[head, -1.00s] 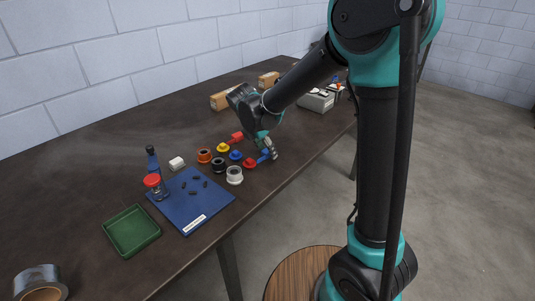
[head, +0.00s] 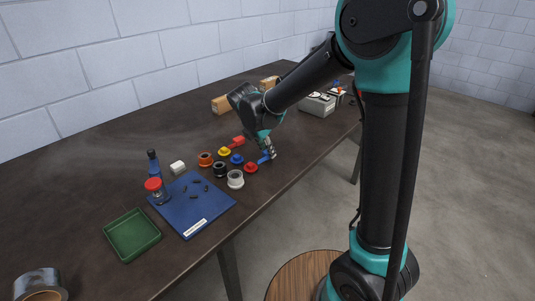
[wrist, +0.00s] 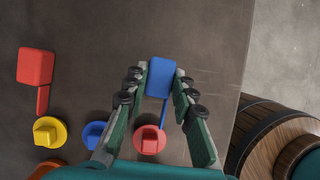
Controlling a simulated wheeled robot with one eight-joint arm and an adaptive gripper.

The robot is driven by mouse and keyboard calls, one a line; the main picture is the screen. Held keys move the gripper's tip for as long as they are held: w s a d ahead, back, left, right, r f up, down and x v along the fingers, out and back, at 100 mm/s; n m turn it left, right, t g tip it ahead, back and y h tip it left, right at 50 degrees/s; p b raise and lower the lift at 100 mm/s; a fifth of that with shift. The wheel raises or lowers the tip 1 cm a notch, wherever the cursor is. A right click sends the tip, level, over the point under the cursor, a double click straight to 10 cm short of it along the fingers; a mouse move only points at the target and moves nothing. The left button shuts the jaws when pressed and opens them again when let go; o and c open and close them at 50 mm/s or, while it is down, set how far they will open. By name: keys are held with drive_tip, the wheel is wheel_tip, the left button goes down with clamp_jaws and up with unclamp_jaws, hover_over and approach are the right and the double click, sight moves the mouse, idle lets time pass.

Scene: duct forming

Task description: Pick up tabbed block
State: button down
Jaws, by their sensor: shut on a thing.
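A blue tabbed block (wrist: 161,77) lies between the fingers of my gripper (wrist: 161,74) in the wrist view. Its thin tab points down the picture toward a red round knob piece (wrist: 150,140). My gripper is shut on the block, with a finger against each side. In the head view my gripper (head: 270,153) is low at the table's right side, and the blue tab (head: 263,160) shows beside the fingers. The fingers hide part of the block there. A similar red tabbed block (wrist: 35,66) lies apart to the left; it also shows in the head view (head: 238,141).
Yellow (wrist: 47,132) and blue (wrist: 95,133) knob pieces stand close by. Black, orange and white spools (head: 235,179) stand nearer the blue mat (head: 215,203). A green tray (head: 132,235) is further left.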

wheel_tip(320, 180, up, 19)
drive_tip(key=shift+f, duration=0.2)
